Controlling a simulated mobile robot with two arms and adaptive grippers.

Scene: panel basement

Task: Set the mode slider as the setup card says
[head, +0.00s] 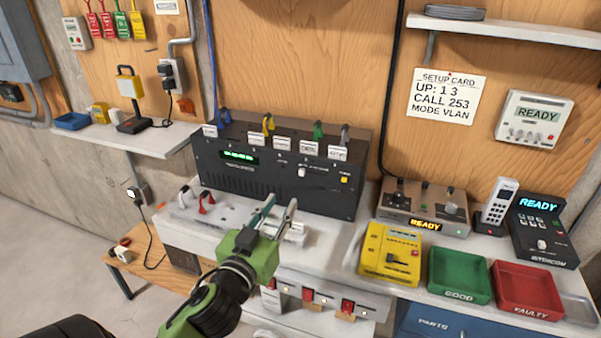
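The setup card (447,97) is pinned to the wooden wall and reads "UP: 1 3, CALL 253, MODE VLAN". A black panel box (222,182) with a green lit display stands at the back of the white bench. A small white knob (301,171) on its front, under tiny marks, looks like the mode slider; the marks are too small to read. My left gripper (281,201) is open, its two fingers apart and nothing seen between them. It is in front of and below the knob, apart from it. My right gripper is not in view.
Coloured cables and white tags line the top of the black box. To the right are a grey-brown READY unit (415,208), a yellow meter (391,253), a green GOOD tray (430,291), a red FAULTY tray (552,310) and an intercom (541,229). Red switches (308,294) line the bench front.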

